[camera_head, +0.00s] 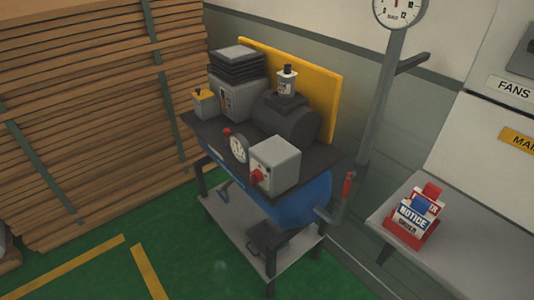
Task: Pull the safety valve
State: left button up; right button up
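An air compressor with a blue tank (305,203) stands on a small cart in the middle of the head view. A small red knob (227,131) sits on its top edge, left of a round pressure gauge (239,149). A grey switch box (275,163) with a red rotary switch (257,177) is at the front. A red handle (348,186) shows right of the tank. No label tells which red part is the safety valve. Neither of my grippers is in view, and nothing is seen touching the compressor.
Stacked brown boards (90,110) fill the left. A grey bench (462,240) at right holds a red-and-white notice box (412,217). A grey pole (378,110) with a dial (398,10) stands behind. The green floor (195,250) in front of the cart looks clear.

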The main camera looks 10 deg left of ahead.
aim_at(226, 131)
jog(key=i+j+z, duration=0.4)
jog(key=j, duration=2.4)
jog(key=j+z, duration=0.4)
jog(key=j, duration=2.35)
